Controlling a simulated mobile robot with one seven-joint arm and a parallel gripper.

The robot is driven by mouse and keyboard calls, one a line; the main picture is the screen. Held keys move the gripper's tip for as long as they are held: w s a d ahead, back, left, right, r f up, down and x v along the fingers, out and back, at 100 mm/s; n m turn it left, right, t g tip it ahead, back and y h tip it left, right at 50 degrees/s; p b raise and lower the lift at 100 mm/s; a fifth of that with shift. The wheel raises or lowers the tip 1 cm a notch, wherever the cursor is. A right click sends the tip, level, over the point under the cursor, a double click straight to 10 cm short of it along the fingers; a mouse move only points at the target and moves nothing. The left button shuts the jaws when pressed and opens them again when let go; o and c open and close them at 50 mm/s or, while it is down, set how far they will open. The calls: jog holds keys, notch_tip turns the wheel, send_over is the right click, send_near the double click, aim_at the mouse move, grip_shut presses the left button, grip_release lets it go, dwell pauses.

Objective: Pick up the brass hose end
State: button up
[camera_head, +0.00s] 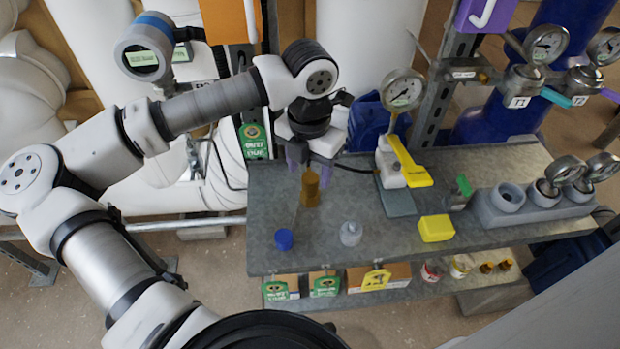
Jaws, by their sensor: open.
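The brass hose end (310,188) is a small brown-gold cylinder at the left part of the grey bench top (275,210). It appears upright. My gripper (309,169) points down just above it, with its two purple fingers apart, one on each side of its top in the picture. The gripper is open and holds nothing that I can see. From this single view I cannot tell how far the fingertips are from the brass piece or whether they touch it.
On the bench are a blue cap (284,239), a grey fitting (351,233), a yellow block (436,228) and a gauge stand with a yellow lever (408,163). A grey holder (483,206) with gauges stands at right. Bare bench lies between the small pieces.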

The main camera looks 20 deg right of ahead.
aim_at(310, 177)
jog(key=shift+w+d+f+p, duration=0.15)
jog(key=shift+f+p, duration=0.3)
jog(key=shift+f, duration=1.3)
jog(key=c, duration=1)
notch_tip(310, 177, up, 10)
jog(key=b, duration=0.2)
jog(key=shift+b, duration=0.3)
jog(key=shift+o, duration=1.2)
jog(key=shift+c, duration=0.9)
